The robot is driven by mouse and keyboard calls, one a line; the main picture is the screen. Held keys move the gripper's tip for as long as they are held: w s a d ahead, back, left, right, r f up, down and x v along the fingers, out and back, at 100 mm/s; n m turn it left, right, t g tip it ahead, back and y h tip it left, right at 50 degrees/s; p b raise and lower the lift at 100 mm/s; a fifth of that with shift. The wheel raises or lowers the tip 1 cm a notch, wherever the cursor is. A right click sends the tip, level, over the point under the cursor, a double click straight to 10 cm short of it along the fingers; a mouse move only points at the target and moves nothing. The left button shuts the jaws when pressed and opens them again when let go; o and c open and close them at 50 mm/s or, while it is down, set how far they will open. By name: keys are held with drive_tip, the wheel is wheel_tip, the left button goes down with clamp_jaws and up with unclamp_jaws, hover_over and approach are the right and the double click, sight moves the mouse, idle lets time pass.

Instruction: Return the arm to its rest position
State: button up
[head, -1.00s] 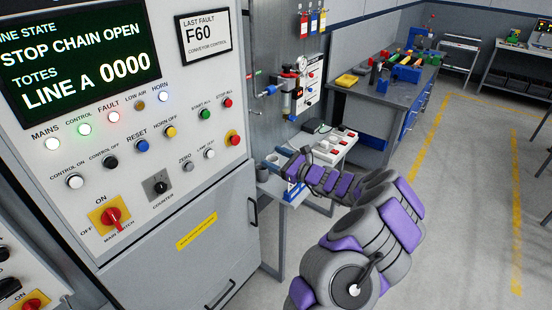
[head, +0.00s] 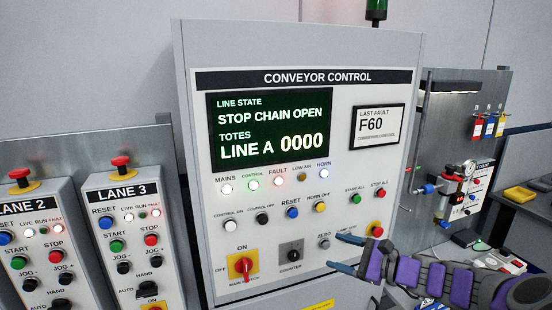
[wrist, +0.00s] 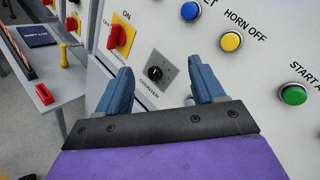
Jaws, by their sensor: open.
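My gripper (head: 346,253) is open and empty in front of the lower right part of the conveyor control panel (head: 400,85). Its two blue fingers also show in the wrist view (wrist: 162,85), apart, with the black counter switch (wrist: 155,73) seen between them. I cannot tell whether a fingertip touches the panel. My purple and grey arm (head: 430,280) reaches in from the lower right of the head view. It hides part of the panel's lower right corner.
Lane 2 and Lane 3 boxes (head: 122,205) with red mushroom buttons stand left. A board with valves and a gauge (head: 455,185) is at right, beside a bench (head: 530,205). The red main switch (head: 243,266) sits left of my gripper. A side table (wrist: 50,85) shows in the wrist view.

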drive_tip(key=s+a+r+n+g, duration=0.2)
drive_tip(key=s+a+n+g, duration=0.55)
drive_tip(key=s+a, duration=0.5)
drive_tip(key=s+a+f+n+g+h, duration=0.1)
drive_tip(key=s+a+f+n+h, duration=0.1)
drive_tip(key=s, duration=0.3)
drive_tip(key=s+a+f+n+g+h, duration=0.1)
drive_tip(key=s+a+n+g+h, duration=0.15)
drive_tip(key=s, duration=0.35)
drive_tip(key=s+d+f+n+h, duration=0.3)
drive_tip(key=s+d, duration=0.3)
drive_tip(key=s, duration=0.3)
drive_tip(key=s+d+f+n+h, duration=0.2)
drive_tip(key=s+d+h, duration=0.4)
drive_tip(key=s, duration=0.3)
drive_tip(key=shift+s+d+f+n+b, duration=0.35)
drive_tip(key=shift+d+f, duration=0.2)
drive_tip(key=shift+d, duration=0.25)
drive_tip(key=shift+c, duration=0.2)
